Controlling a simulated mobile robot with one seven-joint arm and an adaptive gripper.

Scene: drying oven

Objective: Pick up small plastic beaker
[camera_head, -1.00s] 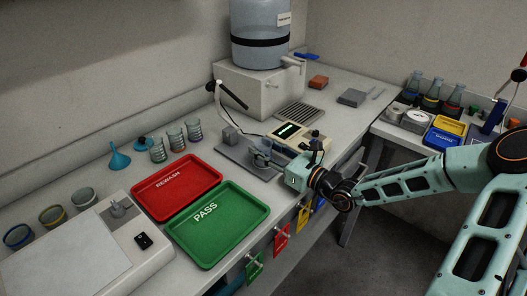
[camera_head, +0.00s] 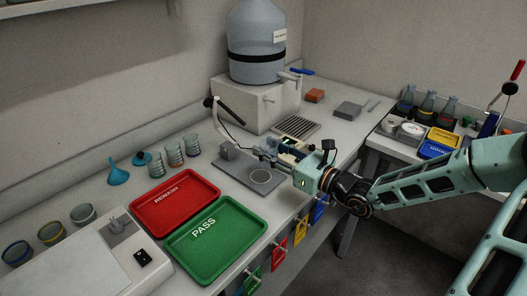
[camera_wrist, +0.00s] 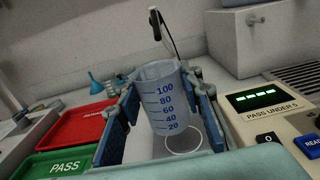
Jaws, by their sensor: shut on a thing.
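The small plastic beaker (camera_wrist: 163,98) is clear with blue graduations from 20 to 100. It stands nearly upright between the two blue-padded fingers of my gripper (camera_wrist: 160,112) in the wrist view. My gripper is shut on it, one finger on each side. The beaker is held above the grey plate (camera_head: 238,178), whose pale ring (camera_head: 262,176) lies bare below it. The ring also shows under the beaker in the wrist view (camera_wrist: 184,140). In the head view my gripper (camera_head: 268,152) is over the plate's back right part, and the beaker is hard to make out there.
An instrument with a green display (camera_wrist: 258,98) stands close right of my gripper. Red REWASH (camera_head: 175,203) and green PASS (camera_head: 216,227) trays lie to the left. Behind are a lamp (camera_head: 229,114), glass beakers (camera_head: 174,152) and a large water container (camera_head: 256,45).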

